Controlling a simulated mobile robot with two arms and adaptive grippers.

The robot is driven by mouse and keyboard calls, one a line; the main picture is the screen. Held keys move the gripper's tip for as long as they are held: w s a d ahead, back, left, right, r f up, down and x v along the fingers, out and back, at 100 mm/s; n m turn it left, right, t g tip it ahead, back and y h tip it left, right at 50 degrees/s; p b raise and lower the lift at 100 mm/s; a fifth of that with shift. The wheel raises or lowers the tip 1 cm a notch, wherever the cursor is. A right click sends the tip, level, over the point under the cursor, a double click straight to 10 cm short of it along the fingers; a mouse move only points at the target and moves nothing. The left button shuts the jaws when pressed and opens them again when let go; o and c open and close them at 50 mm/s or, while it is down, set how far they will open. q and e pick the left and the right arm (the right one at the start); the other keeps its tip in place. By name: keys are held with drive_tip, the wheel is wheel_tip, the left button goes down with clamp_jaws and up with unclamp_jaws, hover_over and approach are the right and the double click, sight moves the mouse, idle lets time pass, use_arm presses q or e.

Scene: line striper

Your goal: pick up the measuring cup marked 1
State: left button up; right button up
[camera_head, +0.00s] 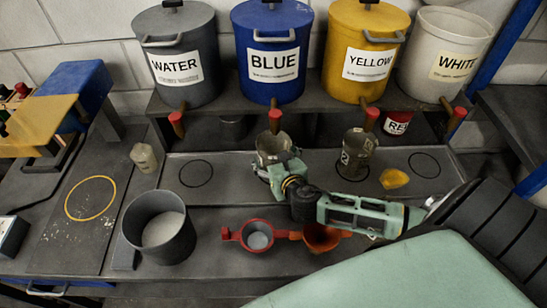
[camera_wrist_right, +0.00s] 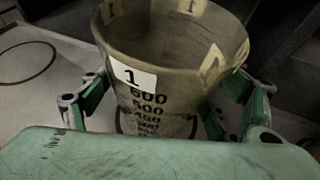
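The cup marked 2 (camera_head: 356,155) stands to the right. My left gripper is not in view.
Grey, blue (camera_head: 272,50), yellow and white buckets stand on the shelf behind. In front are a dark pot (camera_head: 160,228), a red ringed holder (camera_head: 257,236) and an orange funnel (camera_head: 321,237). A yellow lump (camera_head: 394,179) lies on the tray (camera_head: 228,180). Empty circles flank the cups.

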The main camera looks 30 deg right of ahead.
drive_tip(key=c, duration=0.8)
drive_tip(key=shift+r, duration=0.1)
